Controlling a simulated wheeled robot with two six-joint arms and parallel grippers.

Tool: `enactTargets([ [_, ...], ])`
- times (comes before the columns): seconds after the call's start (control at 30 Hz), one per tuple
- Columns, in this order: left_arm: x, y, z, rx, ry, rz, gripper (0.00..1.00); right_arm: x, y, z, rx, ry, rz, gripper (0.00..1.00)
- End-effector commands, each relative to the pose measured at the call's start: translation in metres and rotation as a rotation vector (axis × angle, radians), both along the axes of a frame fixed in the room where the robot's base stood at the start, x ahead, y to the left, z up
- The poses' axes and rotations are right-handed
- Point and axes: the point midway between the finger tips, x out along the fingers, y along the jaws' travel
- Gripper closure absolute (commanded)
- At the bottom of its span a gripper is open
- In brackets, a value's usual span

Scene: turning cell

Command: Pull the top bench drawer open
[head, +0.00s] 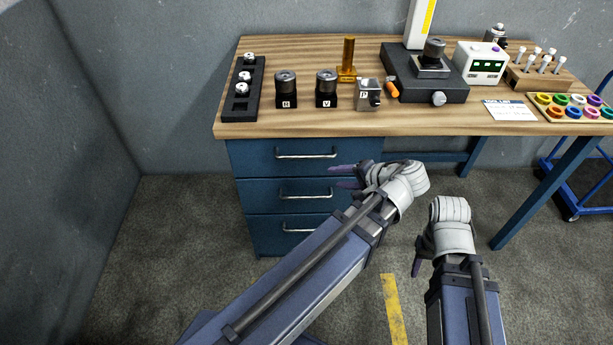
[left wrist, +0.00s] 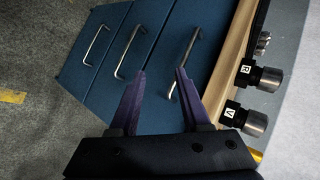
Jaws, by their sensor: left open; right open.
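The blue bench drawer unit shows three drawers, all flush. The top drawer (head: 258,156) has a silver bar handle (head: 306,156); in the left wrist view this handle (left wrist: 192,47) is beside the right-hand fingertip. My left gripper (head: 334,176) is open, with purple fingers, in front of the drawers just right of and below the top handle. In the left wrist view its fingers (left wrist: 160,72) are spread, with the drawer front between them; the handle is not clearly between them. My right gripper (head: 416,268) is open and empty, over the floor; one finger is mostly hidden.
The wooden benchtop (head: 275,128) above the drawers carries black blocks, a gauge stand (head: 425,85), a green-display box (head: 482,63) and a coloured ring tray (head: 570,105). A blue trolley (head: 572,205) stands at right. The floor before the drawers is clear.

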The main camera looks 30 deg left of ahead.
Motion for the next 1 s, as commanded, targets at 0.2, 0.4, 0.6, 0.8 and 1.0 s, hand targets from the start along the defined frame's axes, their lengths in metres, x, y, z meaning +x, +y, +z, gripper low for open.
enactTargets([
  [0.2,0.022,0.033,-0.044,0.230,-0.084,0.021,0.53,0.000,0.000,-0.089,-0.002,-0.001,0.001,0.50],
  [0.4,0.037,0.053,-0.061,0.440,-0.158,0.032,0.53,0.000,-0.001,-0.153,-0.002,-0.002,0.002,0.50],
  [0.6,0.047,0.063,-0.069,0.622,-0.217,0.039,0.53,0.000,-0.001,-0.203,-0.004,-0.002,0.003,0.50],
  [0.8,0.051,0.065,-0.068,0.726,-0.249,0.040,0.53,0.001,-0.001,-0.226,-0.004,-0.002,0.003,0.50],
  [1.0,0.052,0.065,-0.064,0.752,-0.257,0.039,0.53,0.001,-0.001,-0.228,-0.005,-0.003,0.003,0.50],
])
